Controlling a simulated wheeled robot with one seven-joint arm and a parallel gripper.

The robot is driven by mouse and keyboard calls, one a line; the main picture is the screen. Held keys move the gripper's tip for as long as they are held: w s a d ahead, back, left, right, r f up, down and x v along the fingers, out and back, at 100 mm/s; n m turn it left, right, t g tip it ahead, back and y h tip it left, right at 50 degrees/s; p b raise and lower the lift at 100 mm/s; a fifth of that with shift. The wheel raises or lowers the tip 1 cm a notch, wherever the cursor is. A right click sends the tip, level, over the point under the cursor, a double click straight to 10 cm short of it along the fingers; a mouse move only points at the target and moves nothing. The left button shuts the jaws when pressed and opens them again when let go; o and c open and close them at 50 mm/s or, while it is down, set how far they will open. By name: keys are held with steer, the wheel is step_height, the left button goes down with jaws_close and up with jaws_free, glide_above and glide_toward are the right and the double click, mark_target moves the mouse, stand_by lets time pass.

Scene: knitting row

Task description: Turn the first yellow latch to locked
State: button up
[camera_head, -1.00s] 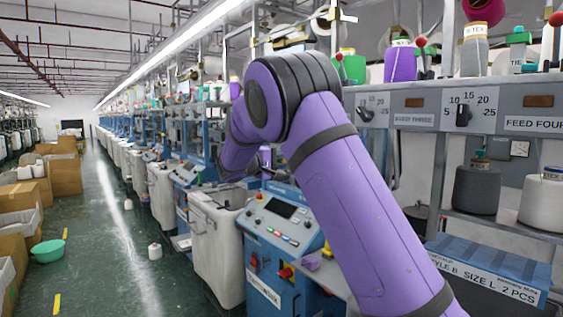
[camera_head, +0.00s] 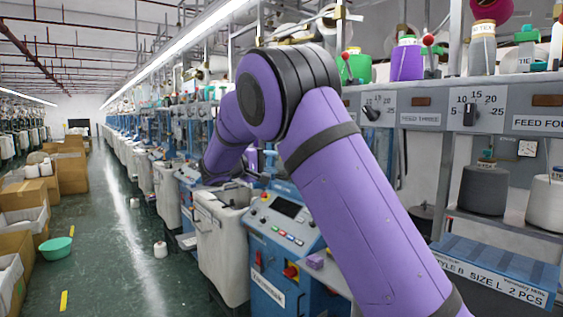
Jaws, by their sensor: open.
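I cannot make out a yellow latch clearly. A tiny yellow spot (camera_head: 328,250) shows beside my arm near the blue machine, too small to identify. My purple arm (camera_head: 365,210) rises from the bottom right to an elbow and bends down to the left over the machine row. A small purple part of it (camera_head: 251,159) shows behind the elbow.
A blue machine (camera_head: 283,232) with a control panel and red knob (camera_head: 290,271) stands below the elbow. A white bin (camera_head: 222,240) stands left of it. A shelf with cones (camera_head: 483,190) is at right. The green aisle floor (camera_head: 120,270) is mostly clear.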

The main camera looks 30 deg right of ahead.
steer(key=shift+s+a, duration=0.2)
steer(key=shift+a, duration=0.85)
steer(key=shift+s+a, duration=0.2)
steer(key=shift+a, duration=0.85)
steer(key=s+d+m+g+y, duration=0.1)
steer(key=s+d+y, duration=0.3)
steer(key=s, duration=0.5)
steer(key=s+d+g+y, duration=0.1)
steer(key=s+d+y, duration=0.3)
steer(key=s, duration=0.6)
steer(key=s+a+f+t+y, duration=0.1)
steer(key=s+a+y, duration=0.2)
steer(key=s, duration=0.5)
steer(key=s+a+f+t+y, duration=0.1)
steer(key=s+a+f+y, duration=0.1)
steer(key=s, duration=0.7)
steer(key=s+a+f+m+t+y, duration=0.1)
steer(key=s+a+y, duration=0.3)
steer(key=s, duration=0.4)
steer(key=shift+s+f+t+y, duration=0.3)
steer(key=shift+s+f+t, duration=0.1)
steer(key=shift+f, duration=0.1)
